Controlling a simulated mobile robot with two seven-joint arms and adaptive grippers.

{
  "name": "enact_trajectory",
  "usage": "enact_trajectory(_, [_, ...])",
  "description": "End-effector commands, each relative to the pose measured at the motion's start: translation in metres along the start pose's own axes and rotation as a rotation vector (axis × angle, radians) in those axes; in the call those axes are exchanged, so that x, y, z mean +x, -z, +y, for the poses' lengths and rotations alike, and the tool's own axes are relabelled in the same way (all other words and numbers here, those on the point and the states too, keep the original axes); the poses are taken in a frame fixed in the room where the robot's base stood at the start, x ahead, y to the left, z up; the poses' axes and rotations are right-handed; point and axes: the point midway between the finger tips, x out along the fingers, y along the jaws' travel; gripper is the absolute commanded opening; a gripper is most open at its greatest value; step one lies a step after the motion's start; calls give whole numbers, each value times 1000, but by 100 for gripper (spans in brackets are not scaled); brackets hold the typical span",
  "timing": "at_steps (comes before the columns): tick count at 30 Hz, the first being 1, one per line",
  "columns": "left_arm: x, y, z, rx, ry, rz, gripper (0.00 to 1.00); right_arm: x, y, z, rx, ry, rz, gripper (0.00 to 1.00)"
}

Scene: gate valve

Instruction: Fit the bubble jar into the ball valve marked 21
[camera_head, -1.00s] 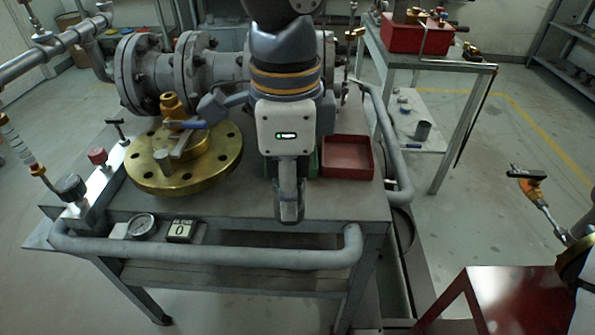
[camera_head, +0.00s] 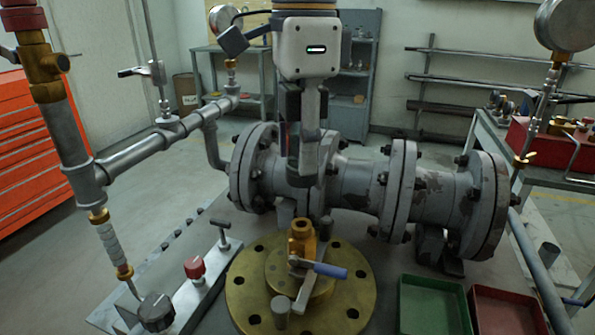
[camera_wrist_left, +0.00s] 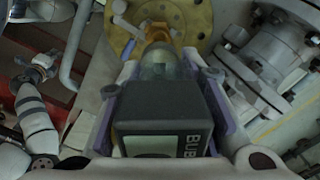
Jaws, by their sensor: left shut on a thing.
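My left gripper (camera_head: 304,150) is shut on the bubble jar (camera_wrist_left: 165,115) and holds it in the air above and behind the ball valve. In the left wrist view the jar's dark box end, lettered "BUB", sits between the fingers, with a clear glass part beyond it. In the head view the fingers mostly hide the jar. The brass ball valve (camera_head: 301,240) stands upright on a round brass flange (camera_head: 245,295), with a blue-tipped lever (camera_head: 325,269) across it. The valve also shows beyond the jar in the wrist view (camera_wrist_left: 158,33). No 21 is legible. My right gripper is not in view.
A large grey flanged pipe (camera_head: 350,185) runs behind the valve. A manifold with a red knob (camera_head: 194,267) and a black knob (camera_head: 156,311) stands left of the flange. A green tray (camera_head: 434,305) and a red tray (camera_head: 507,310) lie to the right.

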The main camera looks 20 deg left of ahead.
Motion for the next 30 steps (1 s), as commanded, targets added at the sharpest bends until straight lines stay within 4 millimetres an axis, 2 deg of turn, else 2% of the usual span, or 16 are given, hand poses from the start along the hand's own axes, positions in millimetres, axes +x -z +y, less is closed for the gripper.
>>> enact_trajectory(5, [3, 0, 0, -3, -1, 1, 0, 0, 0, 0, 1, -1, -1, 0])
enact_trajectory(18, [53, 0, 0, -3, 0, 2, 0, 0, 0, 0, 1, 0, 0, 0])
enact_trajectory(30, [62, 0, 0, -3, 1, 2, 0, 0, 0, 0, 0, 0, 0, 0])
